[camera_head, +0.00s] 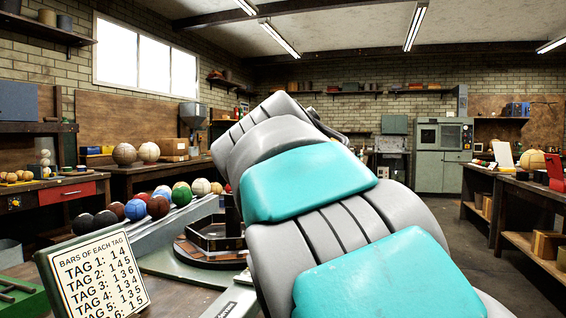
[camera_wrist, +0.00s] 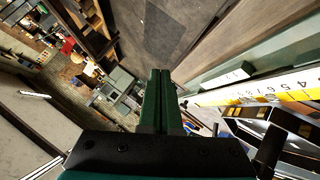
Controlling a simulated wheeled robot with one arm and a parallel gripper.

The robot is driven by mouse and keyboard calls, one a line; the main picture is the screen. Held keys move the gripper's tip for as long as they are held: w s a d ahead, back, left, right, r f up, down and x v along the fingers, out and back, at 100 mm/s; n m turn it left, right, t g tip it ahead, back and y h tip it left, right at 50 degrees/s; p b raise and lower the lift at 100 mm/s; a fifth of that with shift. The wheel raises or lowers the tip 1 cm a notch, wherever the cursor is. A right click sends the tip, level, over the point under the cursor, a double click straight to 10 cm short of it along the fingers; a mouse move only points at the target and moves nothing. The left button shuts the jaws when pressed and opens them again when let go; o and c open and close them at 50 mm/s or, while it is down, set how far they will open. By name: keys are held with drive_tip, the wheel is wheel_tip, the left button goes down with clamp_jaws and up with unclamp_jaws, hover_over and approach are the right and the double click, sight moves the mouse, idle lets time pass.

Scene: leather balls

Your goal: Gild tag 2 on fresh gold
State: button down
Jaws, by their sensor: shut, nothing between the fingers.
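My gripper (camera_wrist: 160,75) shows in the wrist view with its two green fingers together and nothing between them. In the head view my arm hides the gripper and much of the bench. A tilted sign (camera_head: 97,278) reads "BARS OF EACH TAG". Its tag 2 line seems to read 145; its lower edge is cut off. A row of coloured balls (camera_head: 135,209) rests on a sloping rail. A dark many-sided tray (camera_head: 213,239) sits on a round base beside my arm. I cannot make out a tag 2 or any gold.
A yellow numbered scale (camera_wrist: 285,88) lies at the right in the wrist view, beside dark parts. A green tray (camera_head: 22,297) is at the lower left. A red-drawer bench (camera_head: 70,191) stands at the left, another bench (camera_head: 520,190) at the right. Floor between is clear.

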drive_tip(key=w+a+r+t, duration=0.3)
drive_tip(key=a+r+t, duration=0.3)
drive_tip(key=a+r, duration=1)
drive_tip(key=shift+w, duration=0.15)
drive_tip(key=shift+w, duration=0.1)
